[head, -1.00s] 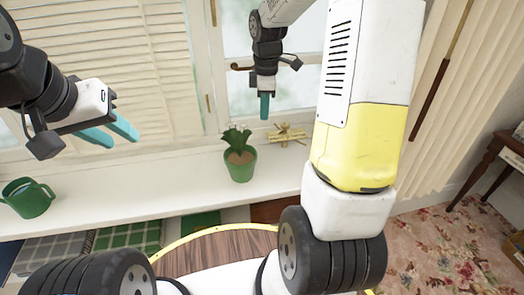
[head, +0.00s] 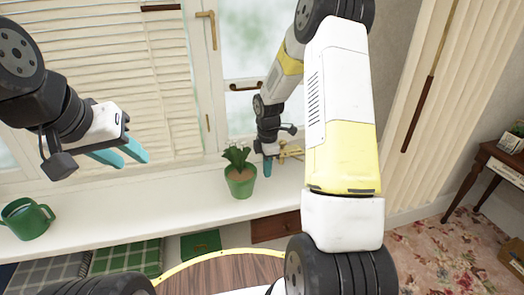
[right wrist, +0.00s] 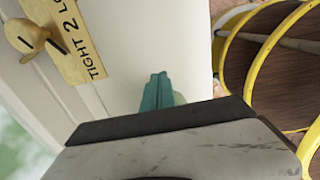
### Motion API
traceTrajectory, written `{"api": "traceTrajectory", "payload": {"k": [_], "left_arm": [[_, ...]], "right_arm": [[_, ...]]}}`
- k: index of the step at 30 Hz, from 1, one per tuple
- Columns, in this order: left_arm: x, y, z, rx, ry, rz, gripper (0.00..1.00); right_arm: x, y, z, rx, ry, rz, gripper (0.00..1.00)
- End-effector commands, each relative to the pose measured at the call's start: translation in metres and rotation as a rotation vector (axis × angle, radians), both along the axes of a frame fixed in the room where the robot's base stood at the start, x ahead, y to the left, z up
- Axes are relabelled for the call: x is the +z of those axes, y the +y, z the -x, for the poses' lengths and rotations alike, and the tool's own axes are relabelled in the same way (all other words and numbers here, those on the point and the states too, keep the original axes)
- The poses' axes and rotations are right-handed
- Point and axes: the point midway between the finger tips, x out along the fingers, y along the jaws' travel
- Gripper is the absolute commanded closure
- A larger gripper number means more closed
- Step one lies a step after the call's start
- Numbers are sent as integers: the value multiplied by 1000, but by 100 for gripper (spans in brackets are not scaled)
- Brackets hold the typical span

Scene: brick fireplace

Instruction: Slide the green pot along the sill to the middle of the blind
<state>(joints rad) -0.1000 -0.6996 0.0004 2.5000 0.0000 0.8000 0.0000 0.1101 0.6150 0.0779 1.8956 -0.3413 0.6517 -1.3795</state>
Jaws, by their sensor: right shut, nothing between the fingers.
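The green pot (head: 240,183) with a leafy plant stands upright on the white sill (head: 150,222), right of the slatted blind (head: 95,90). My right gripper (head: 268,168) is shut and empty, low over the sill just right of the pot. I cannot tell whether it touches the pot. Its teal fingers also show together in the right wrist view (right wrist: 157,92), with a pale green shape partly hidden behind them. My left gripper (head: 122,155) is open and empty in front of the blind, above the sill and left of the pot.
A brass object (head: 290,152) lies right of my right gripper. The sill between can and pot is clear. A side table (head: 505,165) stands at the far right.

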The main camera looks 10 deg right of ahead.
Motion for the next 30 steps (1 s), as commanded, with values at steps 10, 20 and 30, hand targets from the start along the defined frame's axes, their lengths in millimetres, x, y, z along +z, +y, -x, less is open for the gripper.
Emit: {"api": "traceTrajectory", "payload": {"k": [10,20,30], "left_arm": [[0,0,0,0,0,0,65],[0,0,0,0,0,0,65],[0,0,0,0,0,0,65]], "right_arm": [[0,23,2,-2,2,0,100],[1,28,2,0,2,0,100],[0,116,4,7,1,-1,100]]}}
